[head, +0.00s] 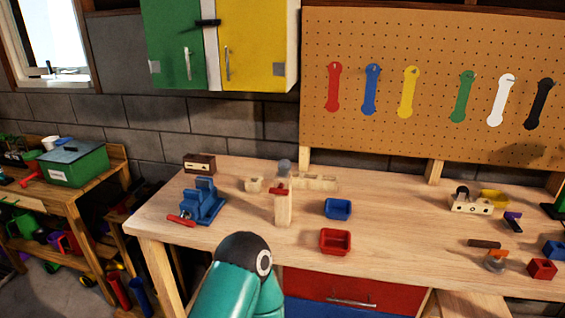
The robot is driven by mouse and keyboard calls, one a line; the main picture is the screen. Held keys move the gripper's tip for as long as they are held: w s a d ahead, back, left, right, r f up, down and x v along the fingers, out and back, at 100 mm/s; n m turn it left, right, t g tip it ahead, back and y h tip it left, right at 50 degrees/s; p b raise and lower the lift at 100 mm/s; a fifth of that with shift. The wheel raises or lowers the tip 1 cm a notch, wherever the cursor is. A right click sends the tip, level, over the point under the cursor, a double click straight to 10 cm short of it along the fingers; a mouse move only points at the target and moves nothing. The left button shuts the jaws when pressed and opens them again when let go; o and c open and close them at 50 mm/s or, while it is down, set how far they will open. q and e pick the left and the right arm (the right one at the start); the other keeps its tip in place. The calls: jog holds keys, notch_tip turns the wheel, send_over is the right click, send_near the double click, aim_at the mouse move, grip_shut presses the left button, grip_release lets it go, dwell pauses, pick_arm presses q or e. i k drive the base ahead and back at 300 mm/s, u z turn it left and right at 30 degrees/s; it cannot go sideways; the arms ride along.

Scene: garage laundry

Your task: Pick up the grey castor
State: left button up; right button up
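I cannot make out a grey castor with certainty. A small grey rounded piece (284,165) shows at the top of an upright wooden post near the back middle of the workbench (400,230). A small grey piece with an orange part (496,262) sits at the bench's right front. Either is too small to identify surely. A teal arm link of mine rises at the bottom middle, in front of the bench. Neither of my grippers is in view.
On the bench are a blue vise (203,203), a blue bin (338,209), a red bin (335,242), a wooden block with holes (471,205) and a yellow bin (493,198). A side shelf with a green box (74,164) stands left.

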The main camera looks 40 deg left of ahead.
aim_at(284, 165)
jog(key=u, duration=0.25)
jog(key=i, duration=0.55)
jog(key=u, duration=0.65)
